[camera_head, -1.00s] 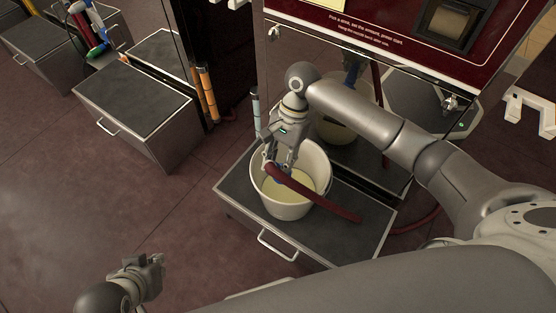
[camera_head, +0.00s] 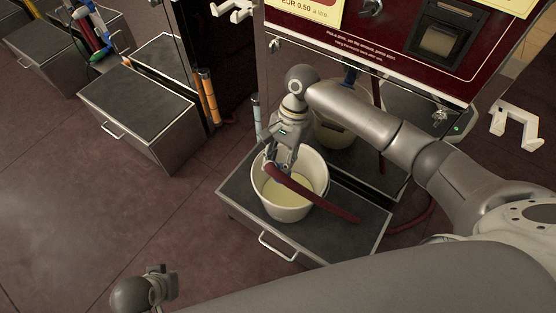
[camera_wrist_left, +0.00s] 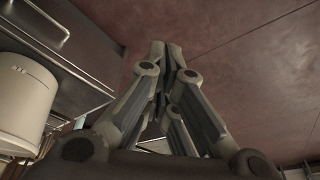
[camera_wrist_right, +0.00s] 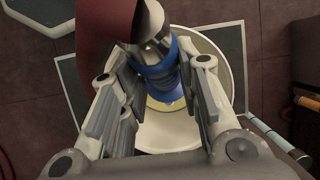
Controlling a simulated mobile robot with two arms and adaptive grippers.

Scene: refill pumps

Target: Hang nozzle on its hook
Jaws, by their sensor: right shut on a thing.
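The nozzle (camera_wrist_right: 160,75) is blue with a dark red hose (camera_head: 318,199). My right gripper (camera_head: 278,163) is shut on it, above and partly inside the white bucket (camera_head: 288,210), which holds pale yellow liquid. The right wrist view shows the blue nozzle between the fingers, its lower end over the bucket. A white bracket-like hook (camera_head: 517,125) is at the right and another (camera_head: 233,9) at the top; I cannot tell which belongs to this nozzle. My left gripper (camera_wrist_left: 165,50) looks shut and empty, low at the left in the head view.
The bucket stands on a dark-topped metal drawer box (camera_head: 240,190) before the dark red pump panel (camera_head: 385,45). A second box (camera_head: 140,100) stands at the left, with orange tubes (camera_head: 206,95) beside it.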

